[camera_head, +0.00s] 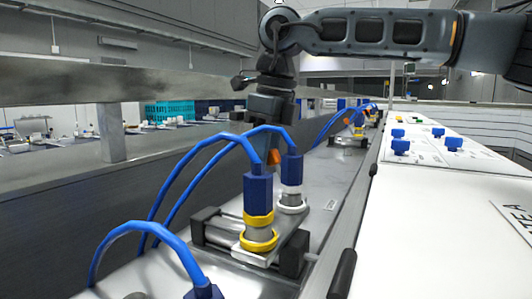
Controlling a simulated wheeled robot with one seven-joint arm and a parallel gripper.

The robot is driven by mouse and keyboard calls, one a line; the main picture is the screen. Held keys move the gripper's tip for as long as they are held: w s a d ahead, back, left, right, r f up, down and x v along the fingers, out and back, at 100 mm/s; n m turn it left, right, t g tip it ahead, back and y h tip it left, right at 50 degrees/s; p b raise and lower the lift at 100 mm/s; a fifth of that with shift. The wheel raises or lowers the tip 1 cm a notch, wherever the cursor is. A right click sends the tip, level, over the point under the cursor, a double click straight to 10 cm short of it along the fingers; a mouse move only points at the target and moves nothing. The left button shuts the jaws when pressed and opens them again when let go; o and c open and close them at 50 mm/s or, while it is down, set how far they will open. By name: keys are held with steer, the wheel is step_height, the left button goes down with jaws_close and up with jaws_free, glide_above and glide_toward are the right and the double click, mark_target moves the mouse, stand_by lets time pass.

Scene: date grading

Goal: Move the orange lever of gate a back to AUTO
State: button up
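A small orange piece (274,158), which looks like the lever of gate a, shows behind the blue connectors, low beneath my gripper. Most of it is hidden by the connectors and hoses, so its position relative to AUTO cannot be read. My gripper (272,135) points down just above the orange piece. Its fingertips are partly covered by the blue hoses, and I cannot tell whether they are open, shut or touching the piece. A label ending in "TE A" (515,215) lies on the white surface at the right edge.
Blue connectors (258,190) with yellow collars and looping blue hoses (140,226) stand in front of my gripper. A grey rail (130,80) runs along the left. The white top (440,230) is bare nearby, with several blue blocks (400,146) farther back. More orange parts (346,120) show beyond.

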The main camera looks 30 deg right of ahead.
steer(key=shift+o, duration=1.1)
steer(key=shift+r, duration=0.1)
steer(key=r, duration=0.5)
steer(key=s+r+b, duration=0.1)
steer(key=r, duration=0.1)
steer(key=shift+d+r, duration=0.25)
steer(key=shift+d, duration=0.15)
